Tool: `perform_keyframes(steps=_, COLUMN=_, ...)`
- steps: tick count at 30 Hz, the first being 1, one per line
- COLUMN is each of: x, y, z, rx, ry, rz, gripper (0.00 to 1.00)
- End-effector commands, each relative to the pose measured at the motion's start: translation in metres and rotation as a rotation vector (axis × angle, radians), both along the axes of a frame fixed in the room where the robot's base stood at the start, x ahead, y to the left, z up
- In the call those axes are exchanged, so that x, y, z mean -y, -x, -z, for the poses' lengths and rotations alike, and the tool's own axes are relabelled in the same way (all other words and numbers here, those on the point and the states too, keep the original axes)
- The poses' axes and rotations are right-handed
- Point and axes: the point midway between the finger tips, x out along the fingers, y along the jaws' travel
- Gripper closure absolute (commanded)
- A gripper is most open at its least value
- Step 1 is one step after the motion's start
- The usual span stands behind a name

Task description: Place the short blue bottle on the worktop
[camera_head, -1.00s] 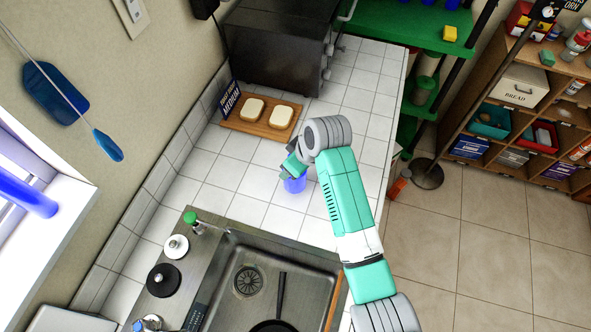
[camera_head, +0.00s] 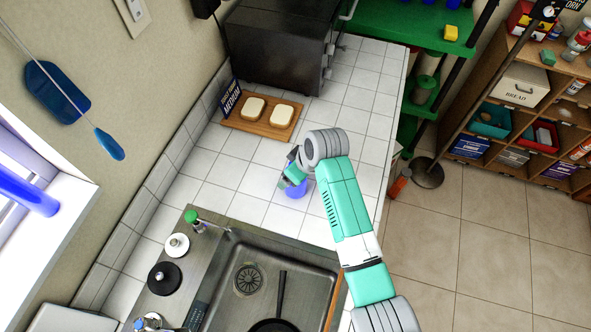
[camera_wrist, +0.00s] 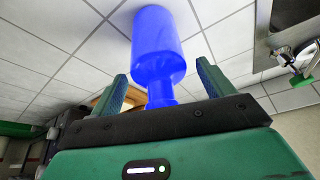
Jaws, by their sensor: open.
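The short blue bottle (camera_head: 296,190) is on the white tiled worktop (camera_head: 238,174), between the sink and the wooden board. In the wrist view the blue bottle (camera_wrist: 155,40) has its wide base against the tiles and its narrow neck toward my gripper. My gripper (camera_wrist: 163,85) is open, with one finger on each side of the bottle's neck and visible gaps beside it. In the head view my gripper (camera_head: 288,178) is at the bottle and partly hides it.
A wooden board (camera_head: 262,117) with two bread slices lies farther back, before a dark oven (camera_head: 275,50). The steel sink (camera_head: 225,250) with a pan is in front. Free tiles lie left of the bottle. A green shelf (camera_head: 400,22) stands at the back right.

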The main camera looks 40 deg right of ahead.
Motion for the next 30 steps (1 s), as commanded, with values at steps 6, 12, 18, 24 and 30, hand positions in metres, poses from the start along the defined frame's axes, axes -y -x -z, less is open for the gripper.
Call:
perform_keyframes(steps=6, x=0.001, y=0.008, z=-0.024, rx=0.003, ry=0.002, rz=0.001, gripper=0.2)
perform_keyframes(steps=12, x=0.003, y=0.027, z=-0.072, rx=0.003, ry=0.003, rz=0.001, gripper=0.2)
perform_keyframes(steps=18, x=0.004, y=0.041, z=-0.105, rx=0.002, ry=0.001, rz=0.0, gripper=0.2)
perform_keyframes(steps=24, x=0.004, y=0.046, z=-0.114, rx=0.001, ry=0.0, rz=0.0, gripper=0.2)
perform_keyframes(steps=30, x=0.004, y=0.046, z=-0.114, rx=0.0, ry=0.0, rz=0.0, gripper=0.2)
